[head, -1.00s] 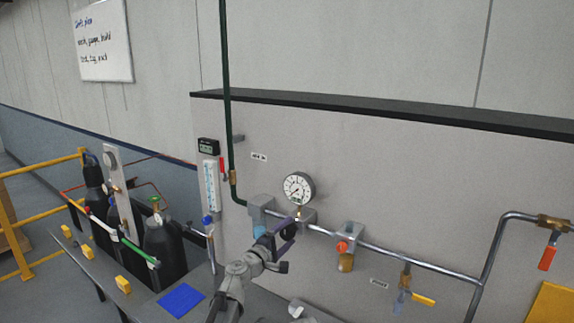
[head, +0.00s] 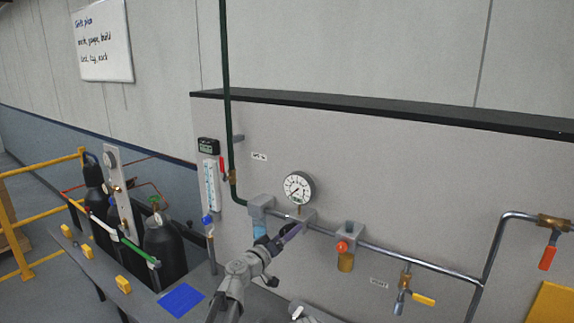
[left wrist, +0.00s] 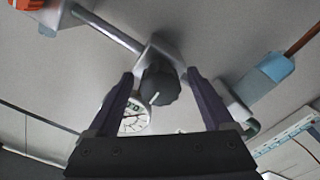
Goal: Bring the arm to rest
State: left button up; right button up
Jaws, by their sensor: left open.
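My left gripper (head: 293,231) is in front of the pipe below the round gauge (head: 298,187). In the left wrist view its two dark fingers (left wrist: 161,76) are open, spread on either side of a black knob (left wrist: 160,86) with a pale mark. The knob sits on a grey block (left wrist: 163,52), and I cannot tell whether the fingers touch it. In the head view the gripper hides the knob, and the block (head: 307,214) shows behind it. The gauge also shows past the fingers in the left wrist view (left wrist: 136,119).
The pipe runs right past a block with a red knob (head: 342,247) and amber bowl, then a yellow-handled valve (head: 423,299). A blue-bowled unit (head: 260,228) is just left of the gripper. A bench with a blue pad (head: 180,300) and gas cylinders (head: 165,250) stand at left.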

pick_arm(q)
jog(key=shift+m, duration=1.1)
